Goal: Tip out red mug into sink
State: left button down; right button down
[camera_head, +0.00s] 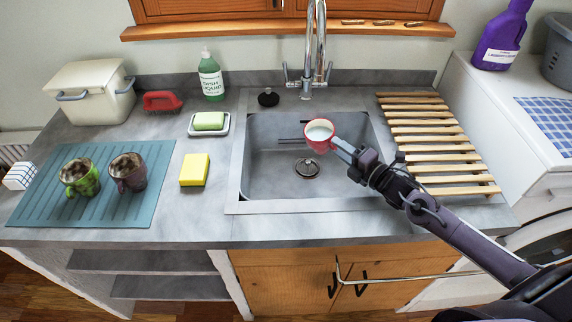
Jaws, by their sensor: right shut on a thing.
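The red mug (317,137) is over the right part of the sink. Its opening faces up and toward the camera, and a whitish inside or content shows. My right gripper (345,150) is shut on the mug at its right side. The grey sink (262,160) lies below, with a dark round drain (306,168) on its floor just under the mug. The chrome tap (315,50) stands behind the sink. My left gripper is not in view.
A wooden slatted rack (425,130) lies right of the sink. Left are a yellow sponge (195,169), a soap dish (209,123), a dish liquid bottle (211,77), and a teal mat (150,205) with a green mug (80,177) and a purple-brown mug (128,172). A black plug (268,97) sits behind the sink.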

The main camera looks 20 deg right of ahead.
jog(key=shift+s+a+n, duration=0.15)
jog(key=shift+a+n, duration=0.4)
jog(key=shift+n, duration=0.05)
jog(key=shift+s+a+f+n+b, duration=0.1)
jog(key=shift+a+f+n+b, duration=0.15)
jog(key=shift+a+n, duration=0.2)
jog(key=shift+s+a+f+n+b, duration=0.15)
jog(key=shift+a+n+b, duration=0.15)
jog(key=shift+n, duration=0.15)
jog(key=shift+s+a+r+n+h+p, duration=0.15)
jog(key=shift+a+r+n+p, duration=0.1)
jog(key=shift+a+n, duration=0.15)
jog(key=shift+s+a+r+n+h+p, duration=0.1)
jog(key=shift+a+r+n+h+p, duration=0.1)
jog(key=shift+a+n, duration=0.2)
dwell(0.5)
jog(key=shift+s+a+r+n+h, duration=0.1)
jog(key=shift+a+r+n, duration=0.15)
jog(key=shift+n, duration=0.25)
jog(key=shift+w+a+r+n+h, duration=0.1)
jog(key=shift+r+n, duration=0.1)
jog(key=shift+n, duration=0.3)
jog(key=shift+s+a+r+n+h, duration=0.1)
jog(key=shift+a+r+n, duration=0.15)
jog(key=shift+n, duration=0.25)
dwell(1.1)
jog(key=shift+a+f+n+g+b, duration=0.25)
jog(key=shift+f+n+b, duration=0.2)
jog(key=shift+n, duration=0.35)
dwell(0.5)
